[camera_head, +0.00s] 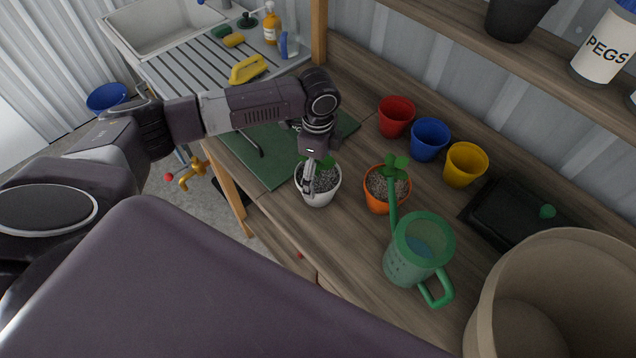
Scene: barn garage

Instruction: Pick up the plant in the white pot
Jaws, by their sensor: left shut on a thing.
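The plant in the white pot (320,196) stands on the wooden bench near its front edge, beside a green mat. Grey soil and a few green leaves show in it. My left gripper (310,182) comes down from above and is shut on the near left rim of the white pot. The gripper and wrist hide part of the plant. Whether the pot touches the bench cannot be told for sure. My right gripper is not in view.
An orange pot (377,204) with a plant stands close to the right. A green watering can (413,262) and large beige pot (550,262) stand nearer. Red (396,119), blue (429,141) and yellow (464,166) pots line the back. The green mat (262,168) lies left.

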